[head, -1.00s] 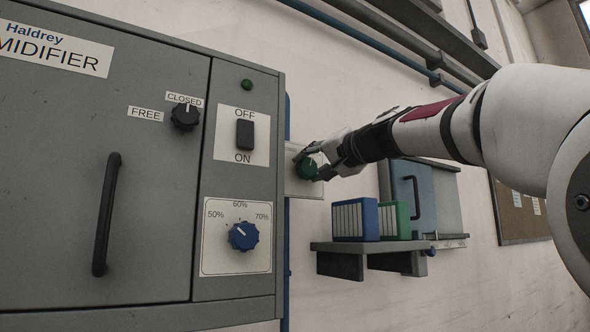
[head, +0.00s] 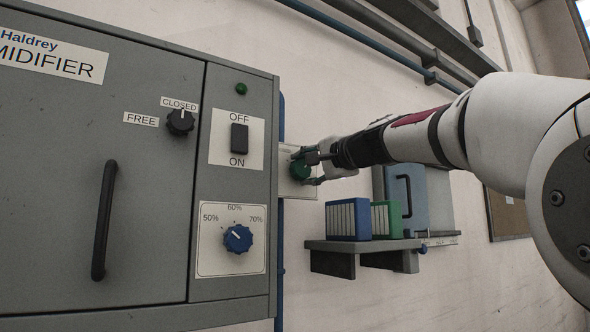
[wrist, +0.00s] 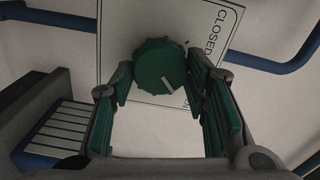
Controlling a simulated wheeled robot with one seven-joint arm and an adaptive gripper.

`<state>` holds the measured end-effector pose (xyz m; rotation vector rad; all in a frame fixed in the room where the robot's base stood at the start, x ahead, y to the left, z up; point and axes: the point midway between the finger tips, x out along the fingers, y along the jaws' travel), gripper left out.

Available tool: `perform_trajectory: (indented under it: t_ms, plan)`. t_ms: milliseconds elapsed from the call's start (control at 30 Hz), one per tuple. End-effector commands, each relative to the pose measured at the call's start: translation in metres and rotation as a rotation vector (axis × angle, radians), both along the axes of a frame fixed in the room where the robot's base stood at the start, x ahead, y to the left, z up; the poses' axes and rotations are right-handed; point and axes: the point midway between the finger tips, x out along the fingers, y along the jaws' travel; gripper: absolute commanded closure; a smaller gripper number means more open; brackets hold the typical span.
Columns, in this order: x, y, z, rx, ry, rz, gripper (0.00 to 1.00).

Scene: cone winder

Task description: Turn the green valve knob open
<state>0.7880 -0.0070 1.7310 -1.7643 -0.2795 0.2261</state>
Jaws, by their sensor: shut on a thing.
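The green valve knob (head: 299,169) sits on a pale plate (head: 291,186) beside the right side of the grey humidifier cabinet. In the wrist view the round, ridged knob (wrist: 160,66) has a pale pointer line slanting toward its lower right edge. The plate (wrist: 218,45) reads "CLOSED" at its upper right; other lettering is mostly hidden behind a finger. My gripper (head: 316,168) reaches the knob from the right. In the wrist view its green-padded fingers (wrist: 164,88) stand on both sides of the knob, gripping it.
The humidifier cabinet (head: 150,230) fills the left, with a blue dial (head: 238,238), a black switch (head: 240,138) and a black latch knob (head: 180,121). A shelf (head: 362,246) with blue and green files stands below my arm. Blue pipes (wrist: 275,63) run near the plate.

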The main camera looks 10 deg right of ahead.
Motion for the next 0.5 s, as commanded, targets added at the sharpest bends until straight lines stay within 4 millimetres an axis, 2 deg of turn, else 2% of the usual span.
perform_trajectory:
  t_ms: [300,333,400,500]
  plan:
    - [0.0004,-0.0007,-0.0009,0.003,0.002,-0.001,0.86]
    - [0.0004,-0.0007,-0.0009,0.003,0.002,-0.001,0.53]
    - [0.0004,-0.0007,-0.0009,0.003,0.002,-0.001,0.38]
    - [0.0004,-0.0006,-0.0007,0.002,0.002,0.0,0.38]
